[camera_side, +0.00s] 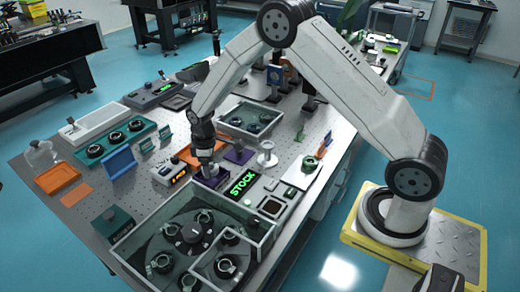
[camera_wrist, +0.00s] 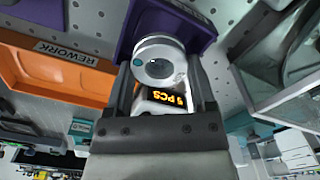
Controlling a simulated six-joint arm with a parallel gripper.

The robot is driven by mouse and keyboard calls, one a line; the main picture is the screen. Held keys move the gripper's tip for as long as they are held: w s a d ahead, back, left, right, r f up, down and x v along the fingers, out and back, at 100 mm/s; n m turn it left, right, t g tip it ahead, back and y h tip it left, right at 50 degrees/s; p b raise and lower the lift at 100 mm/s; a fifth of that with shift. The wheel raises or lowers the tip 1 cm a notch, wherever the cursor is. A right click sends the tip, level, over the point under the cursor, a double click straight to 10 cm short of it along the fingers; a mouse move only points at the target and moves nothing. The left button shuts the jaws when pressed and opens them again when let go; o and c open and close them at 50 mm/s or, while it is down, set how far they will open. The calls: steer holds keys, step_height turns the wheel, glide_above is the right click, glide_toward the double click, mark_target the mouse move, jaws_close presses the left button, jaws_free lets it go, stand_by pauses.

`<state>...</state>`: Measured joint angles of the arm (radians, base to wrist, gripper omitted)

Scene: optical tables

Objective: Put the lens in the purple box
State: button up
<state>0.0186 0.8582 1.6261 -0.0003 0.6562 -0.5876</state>
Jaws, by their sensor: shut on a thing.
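My gripper (camera_side: 206,163) points down over the bench. In the wrist view its fingers (camera_wrist: 160,85) are shut on the round lens (camera_wrist: 158,62), a pale ringed disc with a clear centre. The purple box (camera_wrist: 200,25) lies just beyond the lens there, its walls showing on both sides. In the side view the purple box (camera_side: 222,183) is right under my gripper, beside the green STOCK sign. The lens (camera_side: 210,171) shows small and pale at the fingertips, over the box. I cannot tell whether it touches the box floor.
An orange REWORK tray (camera_wrist: 60,75) lies beside the purple box. A small display reading 5 PCS (camera_wrist: 168,102) shows between the fingers. A large clear-walled bin with a carousel (camera_side: 190,232) stands in front, and a smaller clear bin (camera_side: 250,118) stands behind.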

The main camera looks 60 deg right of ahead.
steer(key=shift+f, duration=1.4)
steer(key=shift+f, duration=0.1)
steer(key=o, duration=1.1)
step_height(320, 180, up, 12)
steer(key=shift+r, duration=0.1)
steer(key=shift+s, duration=0.1)
